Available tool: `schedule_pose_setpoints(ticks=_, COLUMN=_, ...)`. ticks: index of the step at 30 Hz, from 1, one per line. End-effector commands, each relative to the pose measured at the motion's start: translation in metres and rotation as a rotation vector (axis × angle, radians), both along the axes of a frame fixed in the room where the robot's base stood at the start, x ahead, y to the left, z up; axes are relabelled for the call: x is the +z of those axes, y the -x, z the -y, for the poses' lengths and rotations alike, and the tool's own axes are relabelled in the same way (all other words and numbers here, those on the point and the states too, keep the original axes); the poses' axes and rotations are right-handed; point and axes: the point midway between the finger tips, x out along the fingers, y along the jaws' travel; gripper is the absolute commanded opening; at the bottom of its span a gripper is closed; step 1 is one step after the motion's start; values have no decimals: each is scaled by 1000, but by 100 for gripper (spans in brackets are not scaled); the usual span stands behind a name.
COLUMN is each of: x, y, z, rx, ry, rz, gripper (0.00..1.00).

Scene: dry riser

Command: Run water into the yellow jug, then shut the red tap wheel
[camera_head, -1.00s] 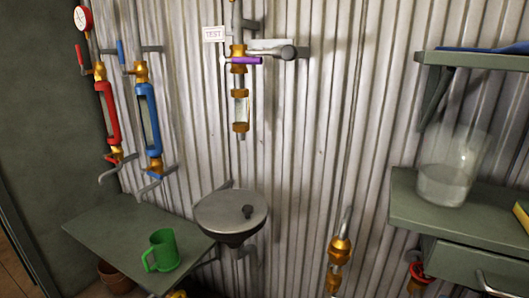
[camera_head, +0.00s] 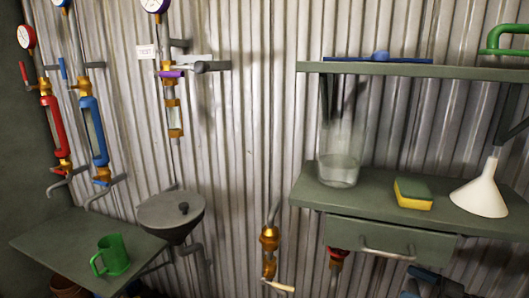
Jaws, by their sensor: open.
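No yellow jug shows in the head view. A green jug (camera_head: 112,255) stands on the low grey-green table at left. Red (camera_head: 54,128) and blue (camera_head: 93,131) sight tubes with spouts hang on the wall above the table. No running water is visible. My gripper is not in view.
The table (camera_head: 50,240) is bare around the green jug. A round metal basin (camera_head: 165,212) is on the wall. The right shelf (camera_head: 375,208) bears a glass cylinder (camera_head: 338,165), a sponge (camera_head: 412,194) and a white funnel (camera_head: 482,192). A drawer (camera_head: 360,236) hangs below it.

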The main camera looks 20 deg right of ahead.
Motion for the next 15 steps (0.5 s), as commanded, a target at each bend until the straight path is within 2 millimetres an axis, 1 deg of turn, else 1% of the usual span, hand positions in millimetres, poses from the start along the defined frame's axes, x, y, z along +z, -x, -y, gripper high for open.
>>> schedule_pose_setpoints(ticks=1, x=-2, y=-1, z=-8, rx=-1, ry=-5, rz=9, gripper=94)
schedule_pose_setpoints(ticks=8, x=-5, y=-8, z=-39, rx=-24, ry=-17, rz=66, gripper=94)
schedule_pose_setpoints(ticks=11, x=-7, y=-11, z=-58, rx=-40, ry=-26, rz=98, gripper=94)
schedule_pose_setpoints(ticks=15, x=-8, y=-13, z=-90, rx=-72, ry=-42, rz=149, gripper=94)
